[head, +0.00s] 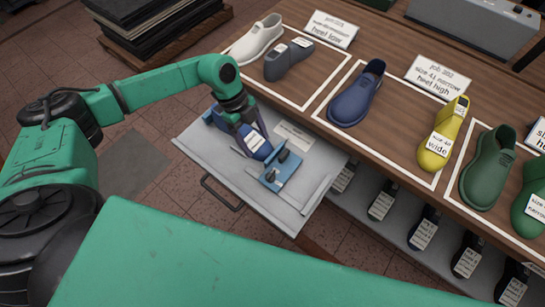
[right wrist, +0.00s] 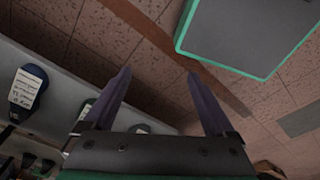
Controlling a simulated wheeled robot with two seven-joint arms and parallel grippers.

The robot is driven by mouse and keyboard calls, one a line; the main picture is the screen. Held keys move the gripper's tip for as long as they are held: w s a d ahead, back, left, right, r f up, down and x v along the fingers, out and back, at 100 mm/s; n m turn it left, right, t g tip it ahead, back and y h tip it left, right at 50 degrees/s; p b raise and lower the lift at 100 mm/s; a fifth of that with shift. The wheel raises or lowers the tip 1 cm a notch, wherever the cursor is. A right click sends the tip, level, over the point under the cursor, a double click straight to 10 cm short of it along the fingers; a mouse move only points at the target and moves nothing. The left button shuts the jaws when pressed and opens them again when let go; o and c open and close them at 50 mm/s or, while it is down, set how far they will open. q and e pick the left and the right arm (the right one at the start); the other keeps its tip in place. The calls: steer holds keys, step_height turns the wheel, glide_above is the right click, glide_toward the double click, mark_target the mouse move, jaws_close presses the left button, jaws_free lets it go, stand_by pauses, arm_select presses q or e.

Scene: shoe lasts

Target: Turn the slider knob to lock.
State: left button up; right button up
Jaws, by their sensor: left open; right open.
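A pulled-out grey drawer (head: 225,170) holds a blue fixture (head: 285,178) with small dark parts on top. One dark part (head: 283,155) may be the slider knob; its setting is too small to read. My left gripper (head: 246,134) is open over the drawer, just left of the fixture, at a blue piece with a white label (head: 255,141). The gripper partly hides that piece, and contact is unclear. My right gripper (right wrist: 155,105) shows in the right wrist view, open with nothing between its fingers; it is not seen in the head view.
A wooden bench (head: 310,82) behind the drawer carries shoes, lasts and label cards in white-outlined areas. Labelled dark lasts (head: 423,230) stand on the shelf below. The drawer handle (head: 220,193) faces the front. A stack of dark sheets (head: 150,22) lies at the back left.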

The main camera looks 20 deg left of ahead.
mark_target(270, 173)
arm_select(q)
steer(key=x, duration=0.3)
steer(key=s+p+x, duration=0.1)
steer(key=x, duration=0.1)
steer(key=s+x, duration=0.1)
steer(key=x, duration=0.2)
steer(key=shift+d+f, duration=0.1)
steer(key=shift+d, duration=0.2)
steer(key=f, duration=0.1)
steer(key=d+f, duration=0.1)
steer(key=f, duration=0.1)
steer(key=shift+w+p, duration=0.2)
steer(key=shift+p, duration=0.1)
steer(key=shift+s+d+f, duration=0.1)
steer(key=shift+d+f, duration=0.05)
steer(key=shift+f, duration=0.1)
steer(key=shift+s, duration=0.15)
steer(key=shift+c, duration=0.3)
steer(key=c, duration=0.5)
jaws_close()
arm_select(e)
steer(key=s, duration=0.1)
steer(key=s+r, duration=0.1)
steer(key=s, duration=0.2)
steer(key=shift+d+r, duration=0.1)
steer(key=shift+r, duration=0.3)
